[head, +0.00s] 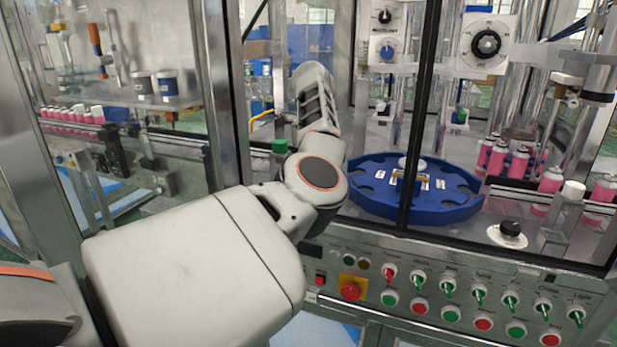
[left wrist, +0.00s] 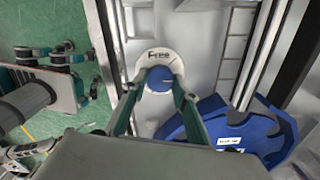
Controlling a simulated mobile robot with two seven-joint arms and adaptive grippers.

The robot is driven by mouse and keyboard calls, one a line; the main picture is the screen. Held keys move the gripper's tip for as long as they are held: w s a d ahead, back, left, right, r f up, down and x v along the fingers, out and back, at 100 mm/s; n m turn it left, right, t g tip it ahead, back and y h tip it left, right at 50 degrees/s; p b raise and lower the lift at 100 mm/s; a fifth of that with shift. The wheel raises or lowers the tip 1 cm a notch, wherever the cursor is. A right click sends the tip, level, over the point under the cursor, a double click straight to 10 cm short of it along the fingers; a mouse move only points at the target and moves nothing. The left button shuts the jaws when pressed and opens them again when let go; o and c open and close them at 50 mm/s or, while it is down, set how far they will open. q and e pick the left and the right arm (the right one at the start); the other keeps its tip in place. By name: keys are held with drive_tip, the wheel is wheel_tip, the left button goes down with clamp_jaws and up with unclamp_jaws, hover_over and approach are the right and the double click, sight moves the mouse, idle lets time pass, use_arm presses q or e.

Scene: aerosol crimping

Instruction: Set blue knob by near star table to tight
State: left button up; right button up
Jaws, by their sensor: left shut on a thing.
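The blue knob (left wrist: 159,80) shows in the left wrist view, in front of a round white dial plate (left wrist: 160,55) with lettering that looks like "Free" at its top. My left gripper (left wrist: 156,92) is shut on the knob, one finger on each side of it. The blue star table (left wrist: 225,132) lies just right of and below the knob in that view. In the head view the star table (head: 360,195) stands behind the machine's front frame, right of my left arm. The knob and my left gripper are hidden there. My right gripper is in neither view.
Upright metal frame posts stand close to my left arm. A control panel with a red emergency button (head: 351,290) and several switches runs along the front. Pink cans (head: 518,162) stand right of the table. A black knob (head: 510,229) sits at the front right.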

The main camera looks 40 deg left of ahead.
use_arm(q)
drive_tip(key=shift+s+r+m+p, duration=0.1)
drive_tip(key=shift+r+m+p, duration=0.2)
drive_tip(key=shift+m+p, duration=0.65)
drive_tip(key=m+p, duration=0.3)
drive_tip(key=shift+f+m, duration=0.1)
drive_tip(key=shift+m, duration=0.25)
drive_tip(key=shift+m+p, duration=0.3)
drive_tip(key=shift+p, duration=0.2)
drive_tip(key=shift+f+m+p, duration=0.25)
drive_tip(key=shift+m+p, duration=0.9)
drive_tip(key=shift+m, duration=0.05)
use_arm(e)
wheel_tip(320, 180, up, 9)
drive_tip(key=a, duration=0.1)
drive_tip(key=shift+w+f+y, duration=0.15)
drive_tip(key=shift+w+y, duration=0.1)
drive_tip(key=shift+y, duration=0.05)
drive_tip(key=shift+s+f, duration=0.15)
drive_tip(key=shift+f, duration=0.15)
use_arm(q)
drive_tip(key=o, duration=1.1)
